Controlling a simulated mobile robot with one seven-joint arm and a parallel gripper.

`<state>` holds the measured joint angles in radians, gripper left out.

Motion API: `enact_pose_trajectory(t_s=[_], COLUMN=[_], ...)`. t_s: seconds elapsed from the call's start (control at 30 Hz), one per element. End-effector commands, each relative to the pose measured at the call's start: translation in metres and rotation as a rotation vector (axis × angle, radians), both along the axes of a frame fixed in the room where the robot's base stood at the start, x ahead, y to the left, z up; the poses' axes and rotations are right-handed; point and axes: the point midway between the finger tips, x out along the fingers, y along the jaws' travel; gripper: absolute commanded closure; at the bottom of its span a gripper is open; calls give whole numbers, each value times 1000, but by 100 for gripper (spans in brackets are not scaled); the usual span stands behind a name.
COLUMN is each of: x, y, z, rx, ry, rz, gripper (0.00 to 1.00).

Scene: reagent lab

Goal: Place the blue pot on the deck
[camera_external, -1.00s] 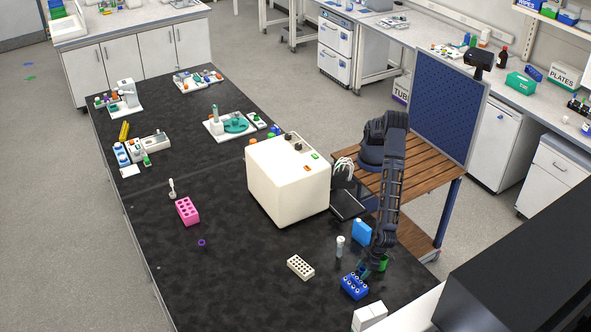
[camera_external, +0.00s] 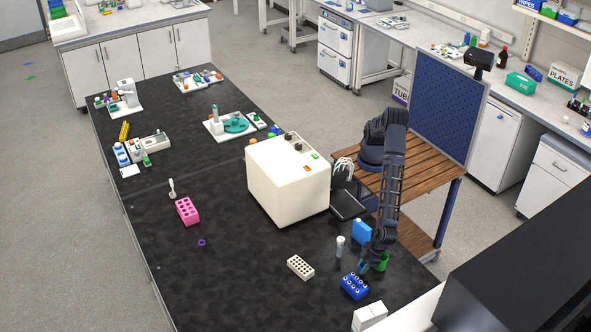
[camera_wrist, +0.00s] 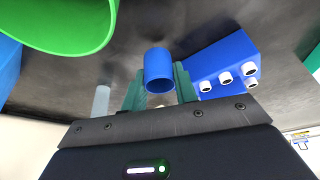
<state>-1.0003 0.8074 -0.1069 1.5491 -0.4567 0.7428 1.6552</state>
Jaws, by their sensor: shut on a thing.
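The blue pot (camera_wrist: 158,68) is a small open blue cylinder. In the wrist view it sits between the two teal fingers of my gripper (camera_wrist: 160,88), which is shut on it. In the external view my gripper (camera_external: 366,266) is low over the near right of the black bench, beside the blue rack (camera_external: 355,287). The pot is hard to make out there. Whether the pot touches the bench is unclear. A black flat plate (camera_external: 347,206) lies beside the white box-shaped instrument (camera_external: 288,180); I cannot tell which surface is the deck.
A green pot (camera_external: 383,262) stands close to my gripper, with a blue bottle (camera_external: 362,231) and a capped vial (camera_external: 340,247) behind. The blue rack holds several white-topped tubes. A white rack (camera_external: 300,267) is to the left. Bare bench (camera_external: 235,275) lies farther left.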

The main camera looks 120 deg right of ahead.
Motion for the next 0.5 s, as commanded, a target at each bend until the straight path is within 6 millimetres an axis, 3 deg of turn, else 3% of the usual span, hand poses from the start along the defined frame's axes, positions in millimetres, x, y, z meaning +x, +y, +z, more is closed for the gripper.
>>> enact_pose_trajectory(t_s=[0.5], x=[0], y=[1], z=[129], rx=[4], ry=[-3], rz=[0], gripper=[96])
